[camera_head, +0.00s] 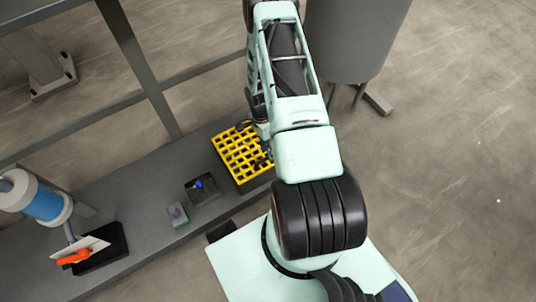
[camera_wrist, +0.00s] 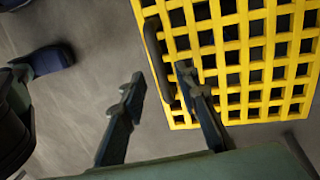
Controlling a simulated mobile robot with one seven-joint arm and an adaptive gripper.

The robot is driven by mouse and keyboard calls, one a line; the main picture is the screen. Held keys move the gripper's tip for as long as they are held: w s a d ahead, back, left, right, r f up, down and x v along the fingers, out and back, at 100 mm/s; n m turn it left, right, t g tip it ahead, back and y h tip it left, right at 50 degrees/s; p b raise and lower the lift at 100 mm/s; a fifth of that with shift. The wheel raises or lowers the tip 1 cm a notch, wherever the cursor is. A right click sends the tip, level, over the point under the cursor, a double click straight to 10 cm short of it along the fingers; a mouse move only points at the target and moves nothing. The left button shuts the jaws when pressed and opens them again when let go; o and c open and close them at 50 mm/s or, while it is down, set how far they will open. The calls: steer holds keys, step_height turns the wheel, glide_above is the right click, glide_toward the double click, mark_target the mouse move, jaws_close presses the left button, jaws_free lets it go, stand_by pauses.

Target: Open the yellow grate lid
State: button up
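The yellow grate lid (camera_head: 240,155) lies on the grey bench top in the head view, looking flat and shut. My arm hides its right side there. In the wrist view the lid (camera_wrist: 235,50) fills the upper right, with dark square openings. A black bar handle (camera_wrist: 156,62) runs along its left edge. My gripper (camera_wrist: 160,76) is open. Its right finger overlaps the lid in view, and its left finger is left of the lid's edge over the grey background. The handle appears between the fingertips; I cannot tell whether either finger touches it.
On the bench left of the lid are a small dark box with a blue knob (camera_head: 200,186), a small grey-green block (camera_head: 178,214), and a black tray (camera_head: 104,251) with an orange-handled tool. A blue and white cylinder (camera_head: 42,200) stands farther left. A large grey drum (camera_head: 355,40) stands behind my arm.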

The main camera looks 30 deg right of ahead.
steer(key=shift+s+f, duration=0.15)
steer(key=shift+f, duration=0.75)
steer(key=shift+c, duration=0.3)
jaws_close()
